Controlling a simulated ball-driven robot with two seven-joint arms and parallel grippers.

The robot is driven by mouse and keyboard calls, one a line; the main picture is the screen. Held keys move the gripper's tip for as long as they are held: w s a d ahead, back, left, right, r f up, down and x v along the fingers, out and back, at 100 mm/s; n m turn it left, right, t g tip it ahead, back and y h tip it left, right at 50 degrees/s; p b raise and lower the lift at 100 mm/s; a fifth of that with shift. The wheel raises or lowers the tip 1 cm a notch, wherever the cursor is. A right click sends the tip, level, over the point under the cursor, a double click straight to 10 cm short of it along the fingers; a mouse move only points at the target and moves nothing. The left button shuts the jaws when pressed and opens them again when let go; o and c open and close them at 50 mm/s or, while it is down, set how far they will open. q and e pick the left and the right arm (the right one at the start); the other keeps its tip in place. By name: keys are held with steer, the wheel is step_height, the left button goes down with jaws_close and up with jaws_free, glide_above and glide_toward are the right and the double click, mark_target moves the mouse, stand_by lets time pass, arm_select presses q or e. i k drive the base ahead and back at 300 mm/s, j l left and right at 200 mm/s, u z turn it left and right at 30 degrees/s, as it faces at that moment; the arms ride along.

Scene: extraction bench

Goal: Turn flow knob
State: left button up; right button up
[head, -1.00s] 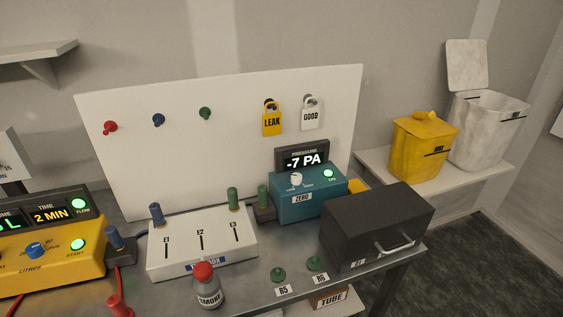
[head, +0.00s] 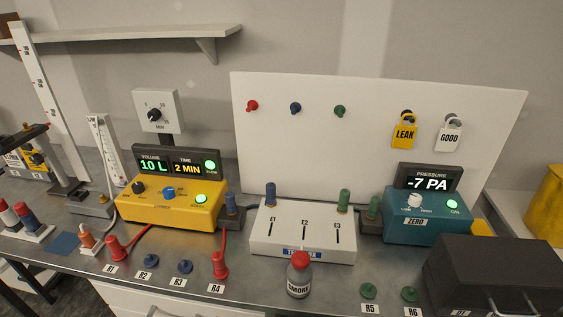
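No knob has a legible name reading flow knob. The yellow meter box (head: 180,213) stands left of centre, with a black knob (head: 138,187), a blue knob (head: 169,192) and a lit green START button (head: 201,198). The teal pressure box (head: 425,229) at right has a white knob (head: 415,200) and reads -7 PA. Neither gripper is in view.
Red plugs (head: 219,265) and cables lie before the yellow box. A black case (head: 495,270) fills the right front. A tall scale (head: 45,100) stands far left.

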mark_target(138, 188)
steer(key=i+j, duration=0.1)
steer(key=j, duration=0.55)
steer(key=j+z, duration=0.15)
steer(key=j, duration=0.45)
steer(key=i, duration=0.05)
